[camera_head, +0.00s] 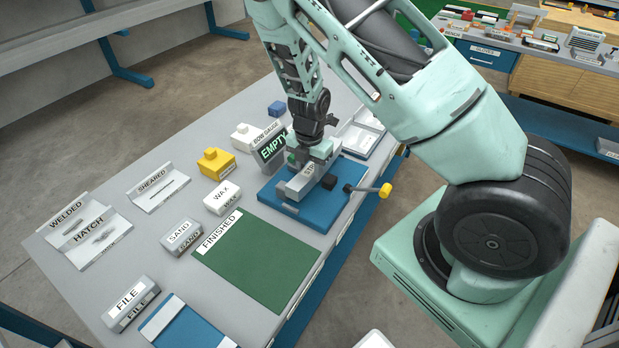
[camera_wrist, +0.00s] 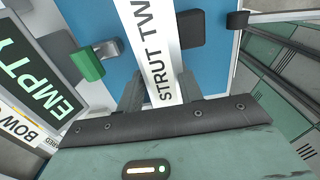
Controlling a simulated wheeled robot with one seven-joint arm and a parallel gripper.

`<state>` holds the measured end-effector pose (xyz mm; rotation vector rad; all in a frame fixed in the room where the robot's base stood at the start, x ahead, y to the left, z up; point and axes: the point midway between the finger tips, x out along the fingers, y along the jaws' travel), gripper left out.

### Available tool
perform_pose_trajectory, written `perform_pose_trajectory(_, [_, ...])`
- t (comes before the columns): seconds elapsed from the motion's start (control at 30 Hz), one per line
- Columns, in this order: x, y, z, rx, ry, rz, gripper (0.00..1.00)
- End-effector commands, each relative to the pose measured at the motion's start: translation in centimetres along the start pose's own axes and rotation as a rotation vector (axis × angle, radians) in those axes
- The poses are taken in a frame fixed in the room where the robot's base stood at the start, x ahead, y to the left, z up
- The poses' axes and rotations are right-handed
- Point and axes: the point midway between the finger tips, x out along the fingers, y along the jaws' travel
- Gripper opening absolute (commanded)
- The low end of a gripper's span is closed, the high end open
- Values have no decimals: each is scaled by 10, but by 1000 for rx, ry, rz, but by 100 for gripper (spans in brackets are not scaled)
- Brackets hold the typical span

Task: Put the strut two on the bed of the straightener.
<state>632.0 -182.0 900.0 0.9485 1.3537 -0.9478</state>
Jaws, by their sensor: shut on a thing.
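The strut two (camera_wrist: 162,45) is a pale bar with black lettering, seen in the wrist view between the two fingers of my gripper (camera_wrist: 160,92). My gripper (camera_head: 314,160) is shut on it, low over the straightener (camera_head: 334,207). The straightener has a blue base, grey blocks and a crank with a yellow knob (camera_head: 385,190). An EMPTY sign (camera_head: 272,147) stands at its back left, and the sign also shows in the wrist view (camera_wrist: 52,95). A green-ended part (camera_wrist: 87,66) lies left of the strut. I cannot tell whether the strut touches the bed.
The green FINISHED mat (camera_head: 256,258) is bare in front left of the straightener. A WAX block (camera_head: 222,198), a yellow block (camera_head: 217,163) and a SAND block (camera_head: 181,237) stand to the left. A white tray (camera_head: 362,138) is behind right.

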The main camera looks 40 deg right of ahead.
Motion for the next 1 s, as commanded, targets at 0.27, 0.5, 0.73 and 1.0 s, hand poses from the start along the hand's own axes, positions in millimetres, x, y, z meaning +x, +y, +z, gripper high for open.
perform_pose_trajectory(0.27, [31,0,0,3,0,0,0])
perform_pose_trajectory(0.5, [31,0,0,2,0,0,0])
perform_pose_trajectory(0.73, [33,0,0,1,0,0,58])
perform_pose_trajectory(1.0, [30,0,0,2,0,0,58])
